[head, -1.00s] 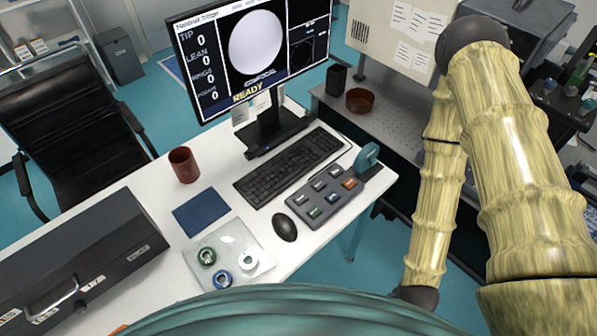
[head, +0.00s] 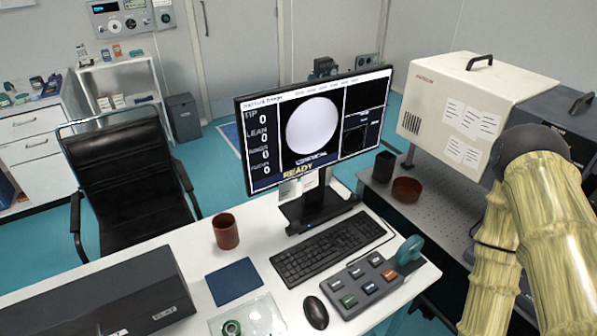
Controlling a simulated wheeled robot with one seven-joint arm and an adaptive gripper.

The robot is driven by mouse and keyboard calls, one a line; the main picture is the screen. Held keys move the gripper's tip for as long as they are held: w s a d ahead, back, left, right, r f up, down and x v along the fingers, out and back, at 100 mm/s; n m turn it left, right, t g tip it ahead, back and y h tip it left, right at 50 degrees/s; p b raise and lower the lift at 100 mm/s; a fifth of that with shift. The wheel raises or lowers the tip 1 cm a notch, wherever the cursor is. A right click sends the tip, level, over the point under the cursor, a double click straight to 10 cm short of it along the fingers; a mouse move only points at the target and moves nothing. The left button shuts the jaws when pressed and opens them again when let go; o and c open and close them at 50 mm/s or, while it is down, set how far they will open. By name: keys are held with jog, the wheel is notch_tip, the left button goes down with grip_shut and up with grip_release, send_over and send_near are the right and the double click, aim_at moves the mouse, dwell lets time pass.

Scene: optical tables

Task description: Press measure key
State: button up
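The grey key box (head: 367,284) lies on the white desk, right of the black mouse and in front of the keyboard. It carries several small coloured keys, among them a green one (head: 348,301) and an orange one (head: 389,275). Their labels are too small to read, so I cannot tell which is the measure key. A teal rounded piece (head: 409,249) stands at the box's right end. The monitor (head: 313,128) behind shows a pale disc and "READY". My arm shows at the right with its pale yellow links. My gripper is outside the view.
The keyboard (head: 329,247), mouse (head: 315,312), brown cup (head: 226,232) and blue pad (head: 234,281) share the desk (head: 185,243). A dark case (head: 95,299) takes the left. A cream instrument box (head: 462,108) and a brown dish (head: 407,190) stand on the optical table.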

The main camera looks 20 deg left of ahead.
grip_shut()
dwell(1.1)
